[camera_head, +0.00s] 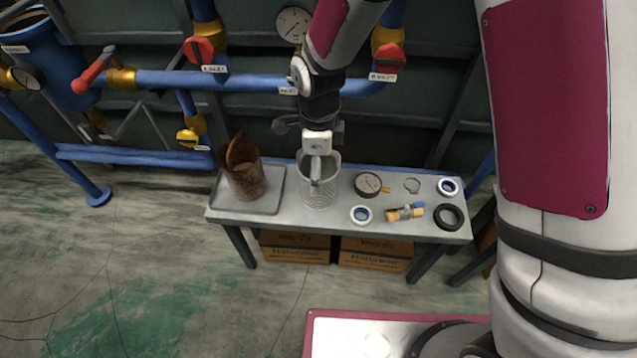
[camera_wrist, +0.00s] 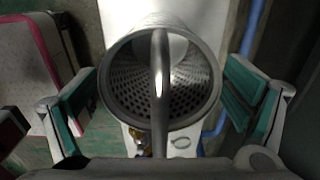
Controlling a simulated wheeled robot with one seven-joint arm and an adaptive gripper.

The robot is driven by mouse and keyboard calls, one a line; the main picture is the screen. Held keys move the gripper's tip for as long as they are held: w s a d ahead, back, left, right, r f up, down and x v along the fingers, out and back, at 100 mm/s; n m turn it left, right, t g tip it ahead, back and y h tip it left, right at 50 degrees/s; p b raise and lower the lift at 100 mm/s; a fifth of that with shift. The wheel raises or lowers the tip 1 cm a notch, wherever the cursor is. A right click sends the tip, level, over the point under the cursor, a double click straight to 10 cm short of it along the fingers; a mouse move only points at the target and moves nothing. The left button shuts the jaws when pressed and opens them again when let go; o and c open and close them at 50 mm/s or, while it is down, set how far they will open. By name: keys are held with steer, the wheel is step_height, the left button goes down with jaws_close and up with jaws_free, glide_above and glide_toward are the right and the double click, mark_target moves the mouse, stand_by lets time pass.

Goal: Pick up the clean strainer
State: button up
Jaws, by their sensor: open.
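The clean strainer (camera_head: 319,190) is a shiny grey perforated basket with a bail handle, standing upright on the bench (camera_head: 289,205) in the head view. In the wrist view the strainer (camera_wrist: 118,88) is seen from above, its handle (camera_wrist: 160,90) crossing the opening. My gripper (camera_head: 318,155) is above the strainer, pointing down. In the wrist view its green-padded fingers (camera_wrist: 158,112) are wide apart, one on each side of the strainer and its handle. I cannot tell whether they touch it. A rusty brown strainer (camera_head: 246,180) stands in a tray at the left.
The grey tray (camera_head: 272,203) fills the bench's left end. Right of the strainer lie a gauge (camera_head: 368,184), white-blue rings (camera_head: 361,215), a black ring (camera_head: 448,217) and a brass-and-blue valve (camera_head: 404,213). Blue pipes (camera_head: 250,82) with red valve handles run behind. Boxes (camera_head: 375,254) sit below.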

steer(key=c, duration=1.7)
steer(key=shift+r, duration=0.15)
steer(key=shift+c, duration=0.2)
